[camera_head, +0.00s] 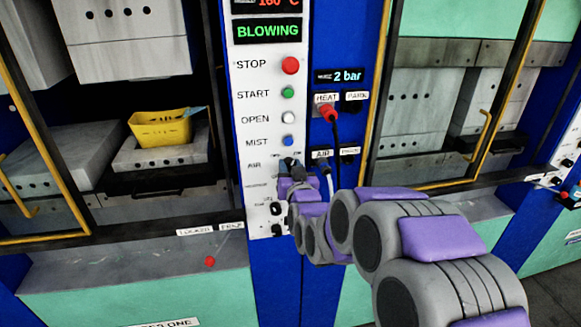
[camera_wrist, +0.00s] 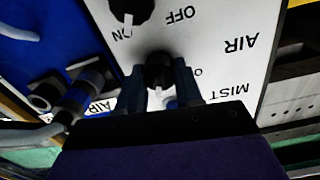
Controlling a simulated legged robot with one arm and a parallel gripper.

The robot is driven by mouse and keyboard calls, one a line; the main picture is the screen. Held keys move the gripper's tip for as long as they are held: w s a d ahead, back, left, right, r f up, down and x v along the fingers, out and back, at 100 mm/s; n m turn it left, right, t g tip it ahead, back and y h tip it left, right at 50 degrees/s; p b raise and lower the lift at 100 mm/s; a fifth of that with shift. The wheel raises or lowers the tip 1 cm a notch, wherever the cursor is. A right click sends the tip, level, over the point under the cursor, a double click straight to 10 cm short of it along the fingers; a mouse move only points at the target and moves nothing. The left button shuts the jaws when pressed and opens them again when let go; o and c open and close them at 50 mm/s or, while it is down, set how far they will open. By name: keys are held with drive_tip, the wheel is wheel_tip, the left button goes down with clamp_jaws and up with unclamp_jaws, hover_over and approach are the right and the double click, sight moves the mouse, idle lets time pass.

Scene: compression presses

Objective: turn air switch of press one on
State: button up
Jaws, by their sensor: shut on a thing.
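The air switch is a small black knob (camera_wrist: 159,68) on the white panel (camera_head: 262,100) of the press. The AIR label (camera_wrist: 241,44) shows upside down beside it in the wrist view. My gripper (camera_wrist: 157,82) is shut on this knob, with one dark finger on each side. A pale mark shows between the fingers; the knob's exact angle is hard to read. In the head view my gripper (camera_head: 291,168) is against the panel at the AIR row and hides the knob. The display above reads BLOWING (camera_head: 268,31).
STOP (camera_head: 290,65), START (camera_head: 287,93), OPEN (camera_head: 288,116) and MIST (camera_head: 287,142) buttons line the panel above. Another black knob (camera_wrist: 131,8) sits close by. A red plug with a cable (camera_head: 328,112) is to the right. A yellow basket (camera_head: 160,128) stands in the left press.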

drive_tip(key=shift+m, duration=0.8)
drive_tip(key=o, duration=1)
